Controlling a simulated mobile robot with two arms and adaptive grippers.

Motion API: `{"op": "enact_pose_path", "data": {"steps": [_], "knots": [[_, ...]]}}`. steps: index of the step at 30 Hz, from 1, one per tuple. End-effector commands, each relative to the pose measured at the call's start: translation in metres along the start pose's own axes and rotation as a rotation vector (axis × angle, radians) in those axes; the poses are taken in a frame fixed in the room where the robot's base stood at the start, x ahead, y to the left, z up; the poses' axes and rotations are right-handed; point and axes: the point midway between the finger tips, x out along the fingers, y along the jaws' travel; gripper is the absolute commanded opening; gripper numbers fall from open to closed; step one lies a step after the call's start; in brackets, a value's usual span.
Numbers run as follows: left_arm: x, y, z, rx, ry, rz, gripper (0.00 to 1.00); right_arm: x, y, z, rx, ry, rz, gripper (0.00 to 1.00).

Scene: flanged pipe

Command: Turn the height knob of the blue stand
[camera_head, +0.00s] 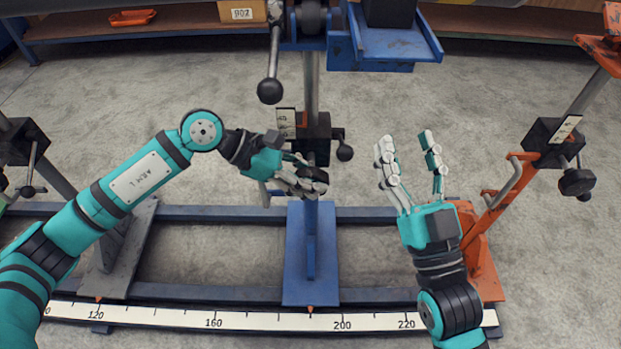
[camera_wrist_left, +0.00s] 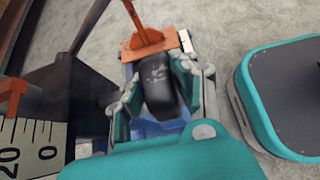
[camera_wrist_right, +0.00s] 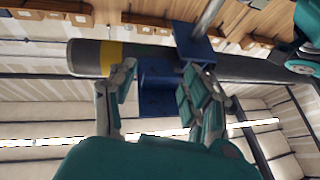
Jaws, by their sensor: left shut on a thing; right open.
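The blue stand (camera_head: 311,260) stands upright on the rail in the middle of the head view. Its post passes through a black clamp block (camera_head: 314,128) with a small scale beside it. The black height knob (camera_head: 314,175) sits low on the front of the block. My left gripper (camera_head: 304,180) reaches in from the left, and its fingers are closed around the knob. In the left wrist view the dark knob (camera_wrist_left: 158,88) lies between both fingers. My right gripper (camera_head: 408,160) is open and empty, right of the stand. Its spread fingers (camera_wrist_right: 160,100) also show in the right wrist view.
An orange stand (camera_head: 490,255) is at the right and a grey stand (camera_head: 118,250) at the left. A black ball lever (camera_head: 270,90) hangs above my left gripper. The rail scale (camera_head: 250,321) runs along the front. A dark pipe (camera_wrist_right: 90,58) shows in the right wrist view.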

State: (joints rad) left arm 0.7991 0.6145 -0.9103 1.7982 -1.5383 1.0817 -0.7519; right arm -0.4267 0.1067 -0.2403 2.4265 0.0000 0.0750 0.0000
Motion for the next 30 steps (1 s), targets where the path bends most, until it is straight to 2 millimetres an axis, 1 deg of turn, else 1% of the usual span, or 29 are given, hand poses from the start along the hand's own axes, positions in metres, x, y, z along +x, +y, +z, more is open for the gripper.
{"op": "enact_pose_path", "data": {"steps": [9, 10, 14, 15, 21, 24, 26, 29, 30], "knots": [[-0.001, 0.001, 0.000, 0.000, 0.000, 0.003, 0.00, 0.000, 0.000, 0.000, 0.000, 0.001, 0.000, 0.50], [-0.001, 0.001, 0.000, 0.000, 0.000, 0.003, 0.31, 0.000, 0.000, 0.000, 0.000, 0.001, 0.000, 0.50], [-0.001, 0.001, 0.000, 0.000, 0.000, 0.002, 0.48, 0.000, 0.000, 0.000, 0.000, 0.001, 0.000, 0.50], [-0.001, 0.001, 0.000, 0.000, 0.000, 0.002, 0.50, 0.000, 0.000, 0.000, 0.000, 0.001, 0.000, 0.50], [0.000, 0.000, 0.000, 0.000, 0.000, 0.001, 0.50, 0.000, 0.000, 0.000, 0.000, 0.000, 0.000, 0.50], [-0.004, 0.001, 0.000, 0.000, 0.001, 0.002, 0.50, 0.000, 0.000, 0.000, -0.001, 0.000, 0.001, 0.50], [-0.010, 0.001, -0.001, -0.001, 0.001, 0.003, 0.50, 0.000, 0.000, 0.000, -0.001, 0.000, 0.001, 0.50], [-0.026, 0.001, -0.001, 0.001, 0.001, 0.005, 0.50, 0.000, 0.000, 0.000, 0.000, 0.000, 0.000, 0.50], [-0.034, 0.001, -0.001, 0.000, 0.002, 0.005, 0.50, 0.000, 0.000, 0.000, 0.000, 0.000, 0.000, 0.50]]}}
